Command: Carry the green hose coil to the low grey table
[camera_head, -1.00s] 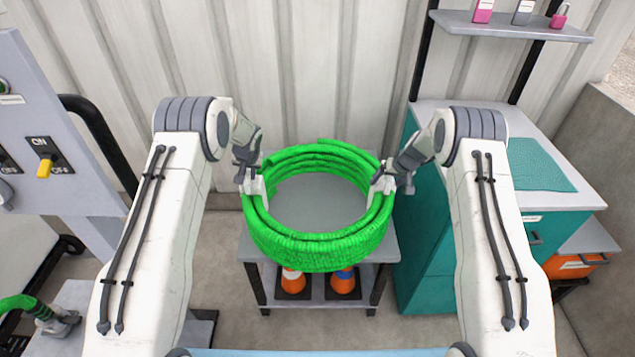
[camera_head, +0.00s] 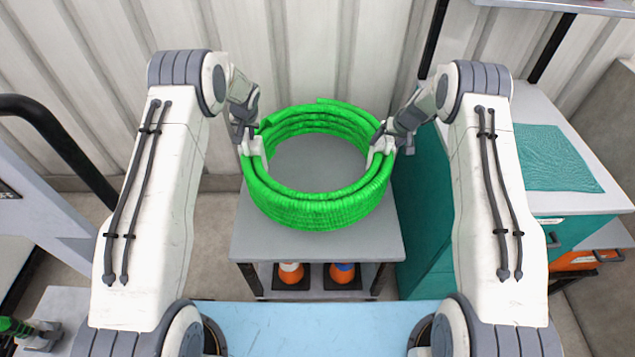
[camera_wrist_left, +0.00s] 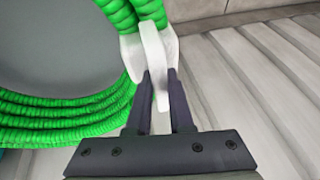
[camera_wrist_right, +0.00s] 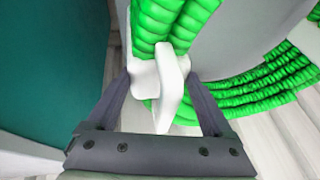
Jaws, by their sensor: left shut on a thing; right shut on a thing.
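The green hose coil (camera_head: 320,212) is a thick ring of several turns, seen over the low grey table (camera_head: 310,245) in the head view. My left gripper (camera_head: 250,145) is shut on a white clip at the coil's left side; the clip and coil (camera_wrist_left: 60,120) also show in the left wrist view. My right gripper (camera_head: 386,142) is shut on a matching white clip at the right side, also seen in the right wrist view with the coil (camera_wrist_right: 165,20). The coil looks about level. Whether its underside touches the tabletop is hidden.
Two orange cones (camera_head: 342,275) stand on the table's lower shelf. A teal cabinet (camera_head: 425,215) with a grey top stands close on the right. A ribbed wall (camera_head: 330,50) is behind. A grey panel with a black rail (camera_head: 65,150) is at left.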

